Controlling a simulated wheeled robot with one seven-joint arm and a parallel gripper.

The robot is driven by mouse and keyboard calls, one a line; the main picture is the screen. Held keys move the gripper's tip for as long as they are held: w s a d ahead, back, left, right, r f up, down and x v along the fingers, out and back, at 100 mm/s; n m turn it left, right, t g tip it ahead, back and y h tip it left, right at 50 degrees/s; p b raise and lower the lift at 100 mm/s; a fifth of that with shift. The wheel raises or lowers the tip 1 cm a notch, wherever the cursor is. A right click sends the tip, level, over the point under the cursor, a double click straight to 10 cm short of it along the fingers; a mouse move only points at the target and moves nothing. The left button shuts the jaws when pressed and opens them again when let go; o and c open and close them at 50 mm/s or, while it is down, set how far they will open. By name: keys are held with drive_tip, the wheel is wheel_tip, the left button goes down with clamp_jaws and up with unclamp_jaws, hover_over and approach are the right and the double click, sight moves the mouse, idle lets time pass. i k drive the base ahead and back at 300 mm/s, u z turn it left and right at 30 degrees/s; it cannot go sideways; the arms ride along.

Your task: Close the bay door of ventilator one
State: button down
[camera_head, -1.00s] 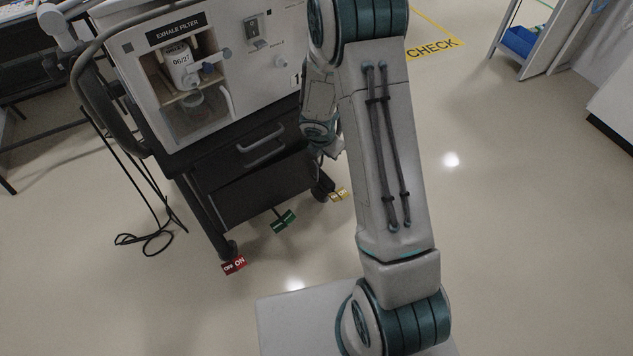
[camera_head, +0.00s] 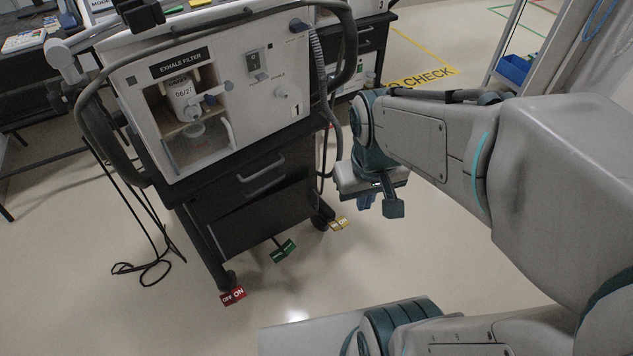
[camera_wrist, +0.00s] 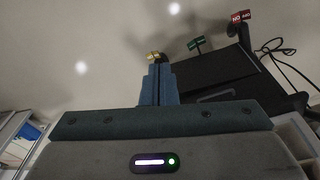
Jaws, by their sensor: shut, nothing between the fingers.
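Ventilator one (camera_head: 270,88) is a white-fronted unit marked "1" on a dark cart, left of centre in the head view. Its bay (camera_head: 163,112), under the label EXHALE FILTER, shows its inside. A white filter canister (camera_head: 181,99) marked 06/27 sits there, with a grey lever in front. A pale clear-looking panel edge (camera_head: 228,134) shows at the bay's lower right; I cannot tell the door's exact angle. My gripper (camera_head: 367,203) is right of the cart, low and apart from it, pointing down. In the wrist view its blue fingers (camera_wrist: 157,72) are together and empty.
Cart pedals show red (camera_head: 233,297), green (camera_head: 283,251) and yellow (camera_head: 338,224). A looped cable (camera_head: 150,265) lies on the floor left. A thick grey tube frames the ventilator. A blue bin (camera_head: 513,68) stands back right. Floor between cart and my base is clear.

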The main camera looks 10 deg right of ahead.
sight(236, 232)
drive_tip(key=z, duration=1.8)
drive_tip(key=k, duration=1)
drive_tip(key=u, duration=1.7)
drive_tip(key=i, duration=0.5)
drive_tip(key=z, duration=0.05)
